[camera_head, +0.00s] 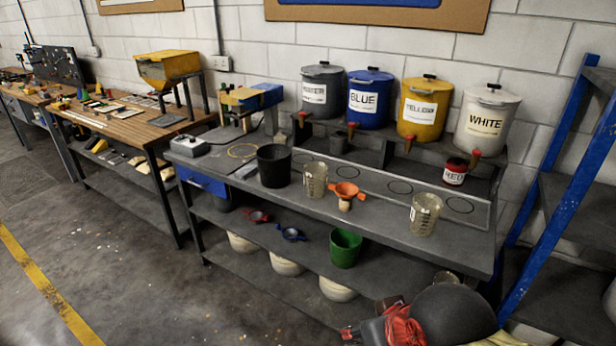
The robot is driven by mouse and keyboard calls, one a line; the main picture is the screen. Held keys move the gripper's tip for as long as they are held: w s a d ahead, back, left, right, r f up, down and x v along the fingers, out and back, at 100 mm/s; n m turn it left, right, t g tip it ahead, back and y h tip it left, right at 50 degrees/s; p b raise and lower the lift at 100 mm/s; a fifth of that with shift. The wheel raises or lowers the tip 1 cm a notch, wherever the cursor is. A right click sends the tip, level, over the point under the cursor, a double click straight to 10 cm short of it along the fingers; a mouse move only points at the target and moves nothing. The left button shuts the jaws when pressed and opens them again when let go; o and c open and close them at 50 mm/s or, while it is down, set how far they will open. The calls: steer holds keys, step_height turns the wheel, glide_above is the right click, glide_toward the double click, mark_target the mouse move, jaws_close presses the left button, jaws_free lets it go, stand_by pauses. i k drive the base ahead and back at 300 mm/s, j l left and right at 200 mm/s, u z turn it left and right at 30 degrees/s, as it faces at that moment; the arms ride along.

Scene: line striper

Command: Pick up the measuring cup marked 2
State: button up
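Two clear measuring cups stand upright on the grey workbench (370,222). One measuring cup (315,181) is left of centre, between a black bucket and an orange funnel. The other measuring cup (424,215) is nearer the right end of the bench, in front of the red can. Both have dark markings on their sides, too small to read, so I cannot tell which is marked 2. I cannot make out my gripper's fingers in this view. Neither cup is being touched.
The black bucket (274,166), orange funnel (346,193) and red can (454,172) share the bench. Labelled paint drums, including blue (370,98) and white (487,122), stand behind with spouts. A blue-framed rack (545,230) stands right. Dark and red shapes at bottom right are unclear.

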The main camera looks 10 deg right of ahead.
mark_target(314, 172)
steer(key=i+j, duration=0.25)
steer(key=i, duration=0.2)
steer(key=i+j, duration=0.25)
steer(key=i, duration=0.2)
steer(key=i+j, duration=0.2)
steer(key=i, duration=0.25)
steer(key=i+j, duration=0.25)
steer(key=i, duration=0.15)
